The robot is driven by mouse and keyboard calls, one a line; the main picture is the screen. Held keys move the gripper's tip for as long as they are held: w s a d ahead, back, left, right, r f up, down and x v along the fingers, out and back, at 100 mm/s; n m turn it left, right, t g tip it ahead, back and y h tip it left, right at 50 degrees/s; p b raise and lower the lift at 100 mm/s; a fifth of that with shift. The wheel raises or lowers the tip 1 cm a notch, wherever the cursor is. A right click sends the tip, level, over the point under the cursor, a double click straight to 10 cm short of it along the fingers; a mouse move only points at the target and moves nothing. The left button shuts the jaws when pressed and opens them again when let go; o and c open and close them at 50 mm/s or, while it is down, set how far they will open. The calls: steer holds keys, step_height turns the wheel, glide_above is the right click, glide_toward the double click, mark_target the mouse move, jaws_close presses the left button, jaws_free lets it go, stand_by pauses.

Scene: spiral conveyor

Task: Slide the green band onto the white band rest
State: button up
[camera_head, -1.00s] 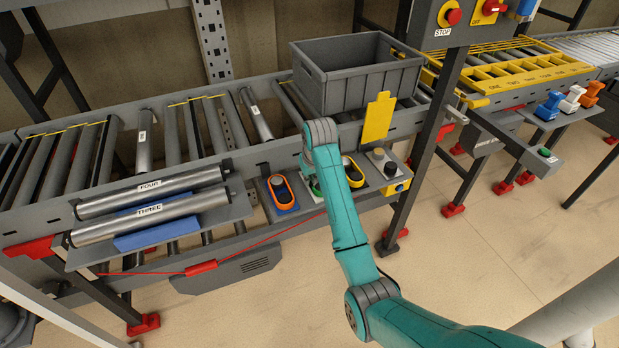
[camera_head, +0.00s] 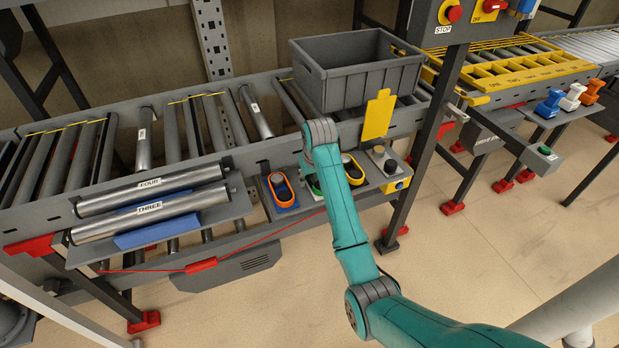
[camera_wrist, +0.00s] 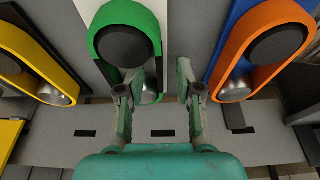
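The green band (camera_wrist: 95,40) is looped around a dark round disc and a silver roller, over a white plate (camera_wrist: 154,8), in the wrist view. In the head view only a sliver of the green band (camera_head: 315,187) shows beside my arm. My gripper (camera_wrist: 160,98) is open, its two fingers apart below the disc. The left finger overlaps the lower part of the green band in the picture; I cannot tell whether it touches. A white holder (camera_head: 572,97) stands on a side shelf at the right; I cannot tell which white part is the band rest.
An orange band (camera_wrist: 220,70) on a blue plate lies right of the green one, a yellow band (camera_wrist: 45,75) left of it. A grey crate (camera_head: 350,85) stands on the conveyor behind. A blue holder (camera_head: 549,104) and an orange holder (camera_head: 590,93) flank the white one.

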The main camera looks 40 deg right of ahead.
steer(key=v, duration=0.7)
steer(key=shift+s+r, duration=0.15)
steer(key=shift+r, duration=0.1)
steer(key=shift+s, duration=0.1)
